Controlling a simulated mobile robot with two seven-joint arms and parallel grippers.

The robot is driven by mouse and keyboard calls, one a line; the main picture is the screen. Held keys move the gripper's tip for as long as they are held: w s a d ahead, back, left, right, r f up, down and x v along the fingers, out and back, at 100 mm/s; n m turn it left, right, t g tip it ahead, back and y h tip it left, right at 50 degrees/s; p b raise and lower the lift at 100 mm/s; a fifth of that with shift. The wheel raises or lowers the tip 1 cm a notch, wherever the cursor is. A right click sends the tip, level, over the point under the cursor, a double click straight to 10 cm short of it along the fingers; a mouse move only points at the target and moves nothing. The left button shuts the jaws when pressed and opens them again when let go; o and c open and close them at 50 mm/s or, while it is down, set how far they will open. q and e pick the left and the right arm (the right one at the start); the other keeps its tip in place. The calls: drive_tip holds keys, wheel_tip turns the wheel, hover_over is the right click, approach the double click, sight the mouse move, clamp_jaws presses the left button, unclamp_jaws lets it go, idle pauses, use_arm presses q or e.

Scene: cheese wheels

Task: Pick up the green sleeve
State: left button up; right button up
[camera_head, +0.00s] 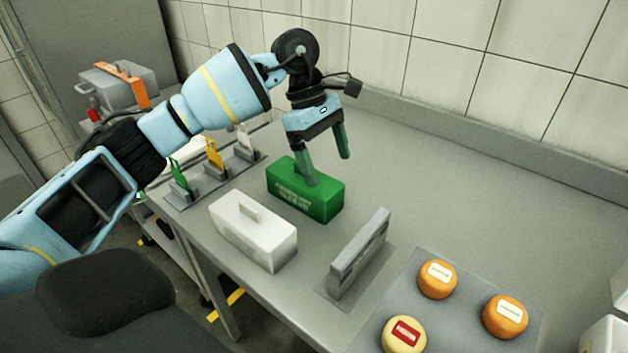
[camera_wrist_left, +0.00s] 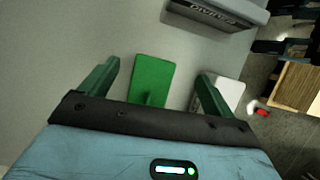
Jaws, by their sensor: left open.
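The green sleeve (camera_head: 300,199) is a box-shaped block with white lettering on its front. It stands on the grey table beside a white sleeve (camera_head: 251,236). My left gripper (camera_head: 328,168) is open and points down over the green sleeve. One finger overlaps its top in the head view, and contact cannot be told. In the left wrist view, the green sleeve (camera_wrist_left: 151,76) shows between the two spread dark green fingers, with a small raised tab on top. Nothing is held in the left gripper. My right gripper is not in view.
A grey upright divider (camera_head: 358,254) stands right of the sleeves. A grey mat (camera_head: 451,319) carries orange and pale cheese wheels (camera_head: 437,279). A rack with green, yellow and white cards (camera_head: 214,155) is at the left edge. The table behind the green sleeve is clear.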

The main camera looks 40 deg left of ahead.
sight(306, 185)
use_arm(q)
drive_tip(key=a+y, duration=0.1)
drive_tip(key=a+f+y, duration=0.1)
drive_tip(key=a, duration=0.1)
drive_tip(key=a+y, duration=0.1)
drive_tip(key=y, duration=0.1)
drive_tip(key=shift+a+f+m, duration=0.15)
drive_tip(key=shift+f+m, duration=0.1)
drive_tip(key=shift+m, duration=0.05)
drive_tip(key=shift+w+a+f+y, duration=0.25)
drive_tip(key=shift+a+y, duration=0.05)
drive_tip(key=shift+a, duration=0.15)
drive_tip(key=shift+f+p, duration=0.4)
drive_tip(key=shift+f, duration=3.45)
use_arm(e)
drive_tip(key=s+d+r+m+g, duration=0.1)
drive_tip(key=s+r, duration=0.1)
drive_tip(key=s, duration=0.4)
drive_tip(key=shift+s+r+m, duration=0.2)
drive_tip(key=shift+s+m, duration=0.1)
use_arm(q)
drive_tip(key=c, duration=1)
